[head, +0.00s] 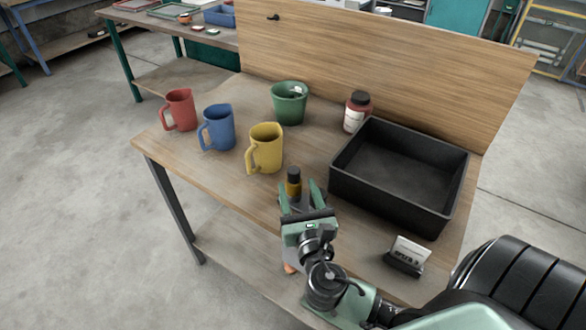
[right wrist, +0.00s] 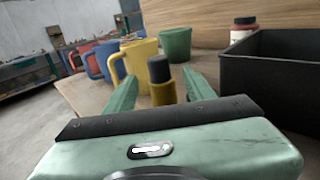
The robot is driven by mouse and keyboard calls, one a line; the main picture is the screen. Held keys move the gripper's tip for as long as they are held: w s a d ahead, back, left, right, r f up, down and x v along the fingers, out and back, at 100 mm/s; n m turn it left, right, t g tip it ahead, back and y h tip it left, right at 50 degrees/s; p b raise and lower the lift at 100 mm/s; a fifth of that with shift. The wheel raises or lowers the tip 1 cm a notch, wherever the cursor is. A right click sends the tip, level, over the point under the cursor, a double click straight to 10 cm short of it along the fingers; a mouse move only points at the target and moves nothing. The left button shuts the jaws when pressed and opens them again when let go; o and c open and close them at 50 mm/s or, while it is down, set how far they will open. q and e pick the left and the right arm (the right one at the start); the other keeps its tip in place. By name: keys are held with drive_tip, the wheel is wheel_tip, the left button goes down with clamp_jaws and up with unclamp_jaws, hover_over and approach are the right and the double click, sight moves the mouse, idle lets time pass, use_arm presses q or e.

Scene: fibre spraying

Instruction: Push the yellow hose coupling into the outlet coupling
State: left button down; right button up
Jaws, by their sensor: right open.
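A small upright yellow cylinder with a black top (head: 293,183) stands on the workbench near its front edge; I cannot tell whether it is the yellow hose coupling. It also shows in the right wrist view (right wrist: 160,80). My right gripper (head: 300,195) is open, with its green fingers on either side of this cylinder. Whether the fingers touch it is unclear. I see no hose and no outlet coupling that I can make out. My left gripper is not in view.
A black bin (head: 345,185) stands right of the gripper. Yellow (head: 265,150), blue (head: 218,130) and red (head: 180,110) mugs, a green pot (head: 288,108) and a dark-capped bottle (head: 353,119) stand behind. A small card holder (head: 404,262) sits at the front right. A wooden panel (head: 380,70) closes the back.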

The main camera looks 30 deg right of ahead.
sight(295, 178)
drive_tip(key=shift+w+d, duration=0.15)
drive_tip(key=shift+w, duration=0.15)
drive_tip(key=shift+w+d+r, duration=0.1)
drive_tip(key=shift+w+r, duration=0.1)
drive_tip(key=shift+w+d+r, duration=0.1)
drive_tip(key=shift+w, duration=0.25)
drive_tip(key=shift+w+d+r+p, duration=0.1)
drive_tip(key=shift+w+d+p, duration=0.05)
drive_tip(key=shift+w+p, duration=0.2)
drive_tip(key=shift+w+d+r+p, duration=0.1)
drive_tip(key=shift+w+p, duration=0.1)
drive_tip(key=shift+w, duration=0.15)
drive_tip(key=p+x, duration=0.1)
drive_tip(key=x, duration=0.3)
drive_tip(key=shift+w+d, duration=0.15)
drive_tip(key=shift+w, duration=0.1)
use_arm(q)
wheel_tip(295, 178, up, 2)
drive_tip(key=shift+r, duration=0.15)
use_arm(e)
clamp_jaws()
